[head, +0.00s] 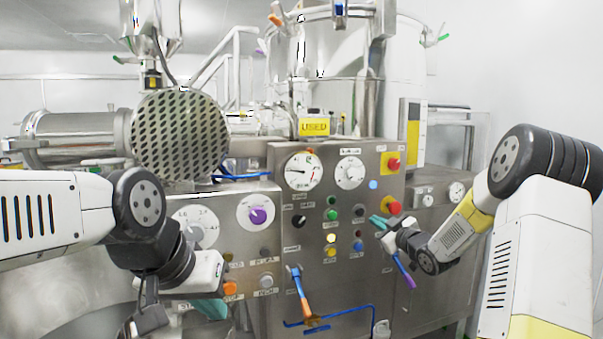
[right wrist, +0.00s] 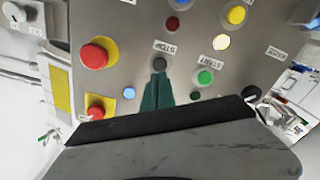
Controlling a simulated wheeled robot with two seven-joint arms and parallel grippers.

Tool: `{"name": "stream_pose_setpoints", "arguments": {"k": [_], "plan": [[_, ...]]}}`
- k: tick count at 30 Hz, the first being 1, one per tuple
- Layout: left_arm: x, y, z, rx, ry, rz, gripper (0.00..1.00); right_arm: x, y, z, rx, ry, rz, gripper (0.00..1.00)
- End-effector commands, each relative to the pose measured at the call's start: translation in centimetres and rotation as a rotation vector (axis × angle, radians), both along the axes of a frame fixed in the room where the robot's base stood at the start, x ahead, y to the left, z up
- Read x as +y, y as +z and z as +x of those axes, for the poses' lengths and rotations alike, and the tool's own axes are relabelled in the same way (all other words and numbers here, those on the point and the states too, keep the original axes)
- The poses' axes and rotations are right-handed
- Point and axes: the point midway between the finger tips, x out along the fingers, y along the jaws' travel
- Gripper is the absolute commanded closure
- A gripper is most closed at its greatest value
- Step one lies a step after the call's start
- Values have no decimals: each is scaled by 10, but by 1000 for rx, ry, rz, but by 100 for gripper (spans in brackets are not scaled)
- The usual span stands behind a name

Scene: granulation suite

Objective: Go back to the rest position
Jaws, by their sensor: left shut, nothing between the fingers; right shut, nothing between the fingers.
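My right gripper (head: 378,221) is in front of the steel control panel (head: 285,220), near its right side. In the right wrist view its teal fingers (right wrist: 157,90) are shut together and empty. Their tips appear just below a dark button (right wrist: 159,64) with a STOP label; I cannot tell whether they touch it. My left gripper (head: 212,308) is low at the left, in front of the lower left panel, with its teal fingers partly hidden by the wrist. It holds nothing that I can see.
Red emergency buttons (head: 393,163) (right wrist: 95,55) sit on the panel's right side. Orange and blue handles (head: 300,290) and a blue pipe (head: 345,313) stick out at the bottom centre. A perforated round plate (head: 180,135) stands above my left arm. A white wall is at the right.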

Motion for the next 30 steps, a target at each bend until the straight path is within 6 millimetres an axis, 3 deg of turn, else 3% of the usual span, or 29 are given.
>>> {"name": "stream_pose_setpoints", "arguments": {"k": [11,17,23,26,30], "plan": [[0,0,0,0,0,0,100,2,3,-1,11,-7,-5,100],[0,0,0,0,0,0,100,11,31,-26,154,-102,-35,100],[0,0,0,0,0,0,100,17,57,-102,398,-275,1,100],[0,0,0,0,0,0,100,21,63,-154,522,-347,54,100],[0,0,0,0,0,0,100,34,59,-238,703,-417,155,100]]}}
